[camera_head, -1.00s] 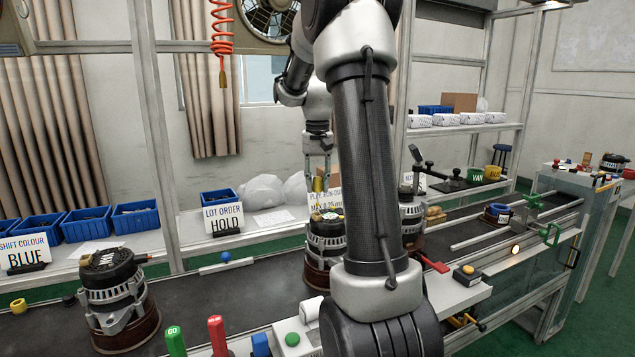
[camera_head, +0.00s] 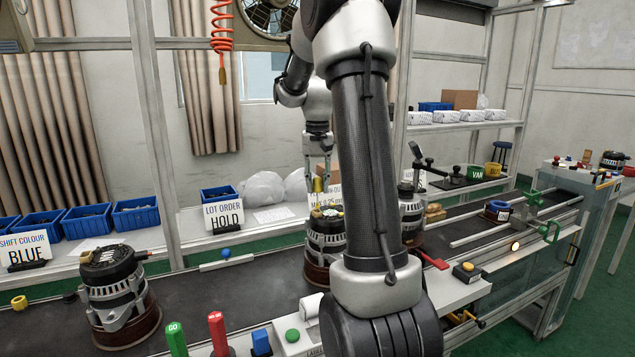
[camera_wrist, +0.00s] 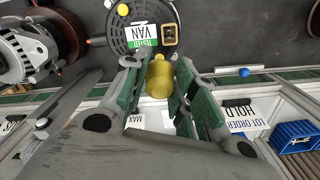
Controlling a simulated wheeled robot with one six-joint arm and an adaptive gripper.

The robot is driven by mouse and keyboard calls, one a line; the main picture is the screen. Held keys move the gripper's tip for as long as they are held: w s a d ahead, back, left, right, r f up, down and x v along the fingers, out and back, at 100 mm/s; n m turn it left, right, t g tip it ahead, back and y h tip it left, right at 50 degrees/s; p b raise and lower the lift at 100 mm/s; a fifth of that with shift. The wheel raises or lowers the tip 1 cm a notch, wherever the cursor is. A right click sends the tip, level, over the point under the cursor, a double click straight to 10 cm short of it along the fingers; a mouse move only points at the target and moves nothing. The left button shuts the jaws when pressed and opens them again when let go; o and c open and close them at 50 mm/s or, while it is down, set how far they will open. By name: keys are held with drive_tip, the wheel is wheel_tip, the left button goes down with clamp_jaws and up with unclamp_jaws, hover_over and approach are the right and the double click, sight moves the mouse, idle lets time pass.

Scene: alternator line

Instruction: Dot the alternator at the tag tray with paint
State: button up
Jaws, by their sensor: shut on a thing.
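My gripper (camera_wrist: 157,82) is shut on a yellow, rounded marker-like thing (camera_wrist: 158,76), pointing down at an alternator (camera_wrist: 170,42). In the head view my gripper (camera_head: 319,168) is above this alternator (camera_head: 326,240) on the dark belt, partly behind my arm.
Another alternator (camera_head: 118,295) stands at left on the belt (camera_head: 225,290); a third (camera_head: 411,212) is just right of my arm. A LOT ORDER HOLD sign (camera_head: 223,216) and blue bins (camera_head: 136,214) line the back. Green GO (camera_head: 176,339) and red (camera_head: 217,335) handles stand in front.

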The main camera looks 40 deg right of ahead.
drive_tip(key=shift+r, duration=2.5)
